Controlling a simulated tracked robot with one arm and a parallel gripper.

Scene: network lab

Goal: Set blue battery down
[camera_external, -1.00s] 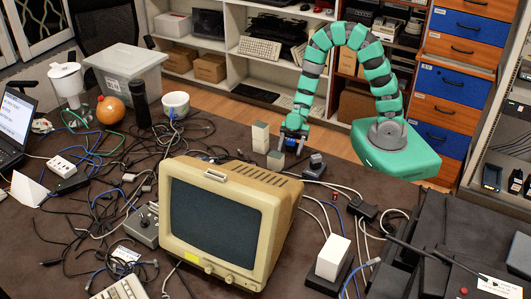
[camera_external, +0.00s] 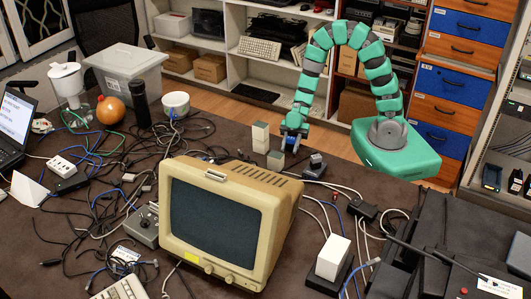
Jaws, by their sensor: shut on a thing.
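My gripper (camera_external: 293,133) points down at the far side of the brown table, right of centre. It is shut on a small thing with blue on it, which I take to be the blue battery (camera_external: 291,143). The battery is mostly hidden by the jaws and is very small in this view. It is low over the table, and I cannot tell whether it touches the tabletop. A tall beige block (camera_external: 260,138) stands just left of my gripper, and a shorter greyish block (camera_external: 276,160) stands just in front of it.
A small dark device (camera_external: 315,165) lies to the right of the blocks. A beige monitor (camera_external: 228,222) stands nearer the camera. Loose cables cover the table left of the blocks. A white cup (camera_external: 175,104) stands farther left. Black cases (camera_external: 455,235) fill the right front.

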